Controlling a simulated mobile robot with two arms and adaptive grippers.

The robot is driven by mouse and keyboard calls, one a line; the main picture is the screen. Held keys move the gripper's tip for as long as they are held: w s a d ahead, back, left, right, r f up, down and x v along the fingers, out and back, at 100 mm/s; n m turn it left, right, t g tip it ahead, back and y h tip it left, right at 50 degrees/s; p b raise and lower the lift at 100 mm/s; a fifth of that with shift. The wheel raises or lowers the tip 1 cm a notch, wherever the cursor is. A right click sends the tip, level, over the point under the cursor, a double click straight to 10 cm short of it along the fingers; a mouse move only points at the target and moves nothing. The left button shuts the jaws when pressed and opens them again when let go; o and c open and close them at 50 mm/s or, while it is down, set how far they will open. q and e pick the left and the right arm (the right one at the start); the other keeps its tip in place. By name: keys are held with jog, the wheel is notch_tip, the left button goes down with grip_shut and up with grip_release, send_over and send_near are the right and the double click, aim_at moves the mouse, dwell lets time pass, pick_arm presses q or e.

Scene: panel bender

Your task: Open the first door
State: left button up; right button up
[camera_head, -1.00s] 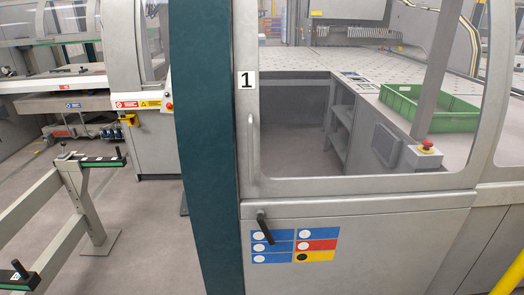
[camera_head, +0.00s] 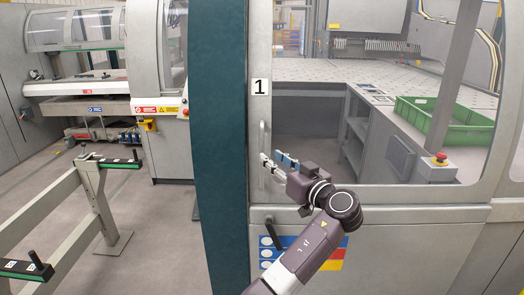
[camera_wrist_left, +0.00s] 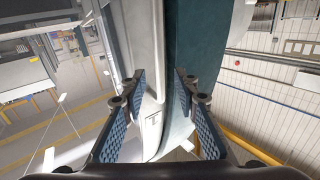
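The first door (camera_head: 262,200) is a grey framed door with a clear window, marked by a "1" label (camera_head: 261,87). It stands shut beside the dark teal pillar (camera_head: 218,150). Its upright grey bar handle (camera_head: 263,138) is on the left of the frame. My left gripper (camera_head: 271,160) is raised in front of the handle's lower part, its fingers apart. In the left wrist view, my left gripper (camera_wrist_left: 160,76) is open, with the door's edge and the label ahead between the fingers. I cannot tell whether the fingers touch the handle. My right gripper is not in view.
A black lever (camera_head: 274,232) sits on the panel below the window, partly behind my arm. A green crate (camera_head: 440,125) and a red button (camera_head: 440,157) show through the window. A grey stand (camera_head: 95,195) is at left, with clear floor between it and the pillar.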

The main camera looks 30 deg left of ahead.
aim_at(262, 151)
pick_arm(q)
jog(key=p+x, duration=0.2)
jog(key=x, duration=0.3)
jog(key=shift+w+a, duration=0.1)
jog(key=shift+a, duration=0.25)
jog(key=shift+w+a, duration=0.25)
jog(key=shift+a, duration=0.2)
jog(key=shift+f, duration=0.15)
jog(key=shift+c, duration=1.1)
jog(key=c, duration=0.5)
grip_shut()
